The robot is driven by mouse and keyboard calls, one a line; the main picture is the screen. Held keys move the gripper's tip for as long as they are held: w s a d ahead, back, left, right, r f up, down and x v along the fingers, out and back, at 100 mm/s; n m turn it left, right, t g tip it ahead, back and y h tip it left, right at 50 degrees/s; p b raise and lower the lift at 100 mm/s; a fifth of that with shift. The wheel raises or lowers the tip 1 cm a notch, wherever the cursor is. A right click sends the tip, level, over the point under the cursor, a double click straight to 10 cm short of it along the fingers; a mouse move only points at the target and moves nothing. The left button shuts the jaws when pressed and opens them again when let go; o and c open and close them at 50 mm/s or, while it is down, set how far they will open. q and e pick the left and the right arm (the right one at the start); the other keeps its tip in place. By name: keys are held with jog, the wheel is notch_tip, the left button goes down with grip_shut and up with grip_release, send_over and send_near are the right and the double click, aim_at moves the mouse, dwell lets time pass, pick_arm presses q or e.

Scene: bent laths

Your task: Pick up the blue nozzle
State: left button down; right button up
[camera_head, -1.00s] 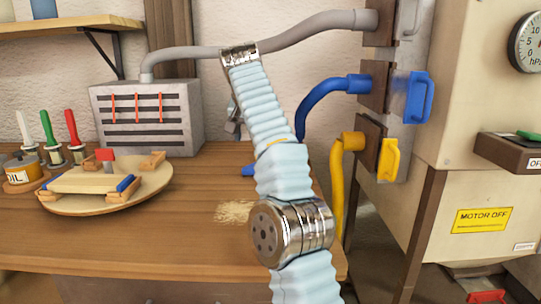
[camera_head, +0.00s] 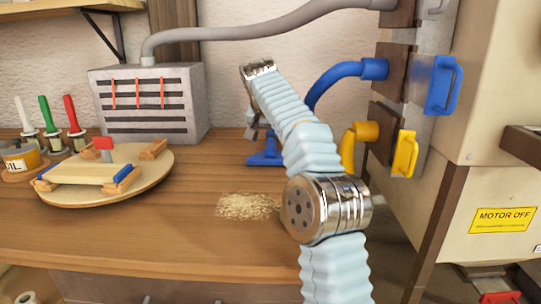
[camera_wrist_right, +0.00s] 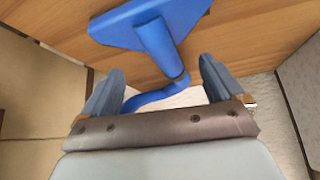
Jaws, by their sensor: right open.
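The blue nozzle (camera_head: 266,158) lies on the wooden table by its back edge, partly hidden behind my right arm in the head view. Its blue hose (camera_head: 337,80) runs up to a blue port on the right. In the right wrist view the nozzle's wide flat head (camera_wrist_right: 125,22) and round neck (camera_wrist_right: 160,45) show ahead of my right gripper (camera_wrist_right: 160,68). The two fingers are open, one on each side of the neck's line, with nothing seen held between them. In the head view the right gripper (camera_head: 253,122) is mostly hidden by its own arm, just above the nozzle. My left gripper is not in view.
A sawdust pile (camera_head: 248,206) lies left of my arm. A round board (camera_head: 105,190) with a wooden piece, brushes and an oil tin stand at left. A grey vented box (camera_head: 150,105) is behind. Yellow hose (camera_head: 362,132) and yellow handle (camera_head: 405,153) are at right.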

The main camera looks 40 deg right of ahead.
aim_at(273, 144)
jog(key=x, duration=0.5)
jog(key=shift+f, duration=0.15)
jog(key=c, duration=1.7)
